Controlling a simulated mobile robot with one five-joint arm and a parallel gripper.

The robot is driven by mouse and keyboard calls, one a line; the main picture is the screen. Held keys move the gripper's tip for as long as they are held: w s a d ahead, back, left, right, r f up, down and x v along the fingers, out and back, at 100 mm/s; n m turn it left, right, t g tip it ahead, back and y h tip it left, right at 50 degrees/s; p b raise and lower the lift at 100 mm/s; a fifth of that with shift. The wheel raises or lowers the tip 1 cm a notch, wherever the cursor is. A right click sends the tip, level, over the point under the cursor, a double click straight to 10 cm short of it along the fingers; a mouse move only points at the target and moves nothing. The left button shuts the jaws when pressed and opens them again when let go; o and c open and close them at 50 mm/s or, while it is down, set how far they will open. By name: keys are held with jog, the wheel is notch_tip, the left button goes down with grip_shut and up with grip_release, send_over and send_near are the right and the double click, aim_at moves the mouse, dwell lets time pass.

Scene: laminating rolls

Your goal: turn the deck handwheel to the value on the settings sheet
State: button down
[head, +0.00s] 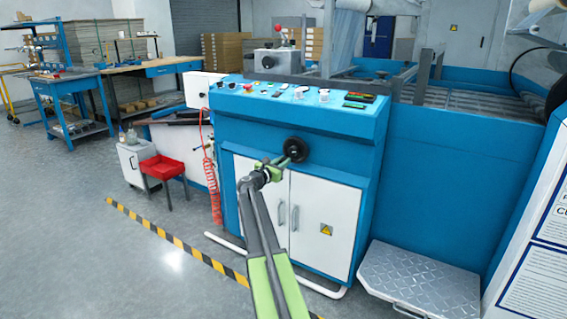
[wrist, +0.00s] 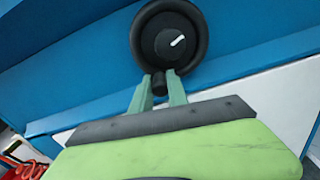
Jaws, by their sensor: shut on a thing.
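The black deck handwheel (head: 296,149) is on the sloping blue front of the machine. In the wrist view the handwheel (wrist: 165,45) is near the top, with a dark round hub and a short white mark pointing up and to the right. A small black handle (wrist: 159,83) stands at the wheel's lower rim. My gripper (head: 280,159) is at the wheel's lower left in the head view. In the wrist view its two green fingers (wrist: 160,92) are shut on the handle, one on each side. No readable settings value shows in either view.
A control panel (head: 290,92) with buttons and dials lies above the wheel. White cabinet doors (head: 310,222) are below it. A metal step (head: 420,280) stands at the lower right, beside a printed board (head: 540,250) cut off by the edge. A red coiled hose (head: 211,175) hangs at left.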

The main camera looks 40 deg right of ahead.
aim_at(285, 142)
jog(key=shift+w, duration=0.1)
jog(key=shift+r+m, duration=0.1)
jog(key=shift+m, duration=0.3)
jog(key=m, duration=0.1)
jog(key=w+r+m+p, duration=0.1)
jog(key=m, duration=0.1)
jog(key=m+p, duration=0.1)
jog(key=shift+w+a+r+m, duration=0.2)
jog(key=shift+a+r+m, duration=0.05)
jog(key=shift+r+m, duration=0.1)
jog(key=m, duration=0.1)
jog(key=r+m+p, duration=0.1)
jog(key=m, duration=0.1)
jog(key=r+m+p, duration=0.1)
jog(key=shift+w, duration=0.25)
jog(key=m, duration=0.1)
jog(key=r+m+p, duration=0.1)
jog(key=m, duration=0.2)
jog(key=shift+s+r+m+p, duration=0.1)
jog(key=shift+r+m+p, duration=0.25)
jog(key=shift+p, duration=0.05)
jog(key=shift+s+r+m+p, duration=0.15)
jog(key=shift+r+m+p, duration=0.15)
jog(key=shift+m, duration=0.55)
jog(key=shift+s+r+m+p, duration=0.15)
jog(key=shift+r+m+p, duration=0.15)
jog(key=shift+m, duration=0.55)
jog(key=c, duration=1.3)
grip_release()
